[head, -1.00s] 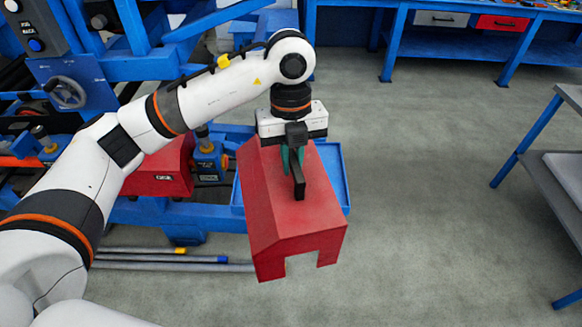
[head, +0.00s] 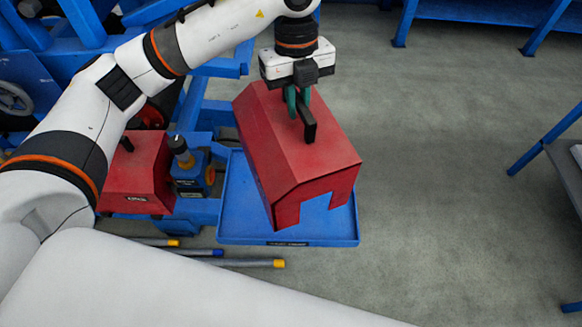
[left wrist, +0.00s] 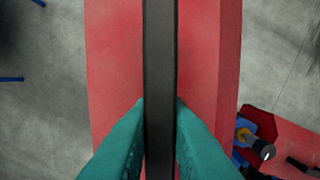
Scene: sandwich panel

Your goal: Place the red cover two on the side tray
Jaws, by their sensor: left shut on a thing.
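My left gripper (head: 297,101) is shut on the black handle (head: 309,121) on top of a large red cover (head: 301,157). In the left wrist view the teal fingers (left wrist: 160,135) pinch the black handle (left wrist: 160,60), with the red cover (left wrist: 112,60) beneath. The blue side tray (head: 238,222) lies below and behind the cover in the head view. The cover overlaps much of the tray; whether it touches the tray I cannot tell. My right gripper is not in view.
A second, smaller red cover (head: 138,181) with a label sits left of the tray, beside a blue fitting with a black knob (head: 184,157). Several rods (head: 225,262) lie on the floor. A grey-topped table (head: 568,172) stands at right. The floor between is clear.

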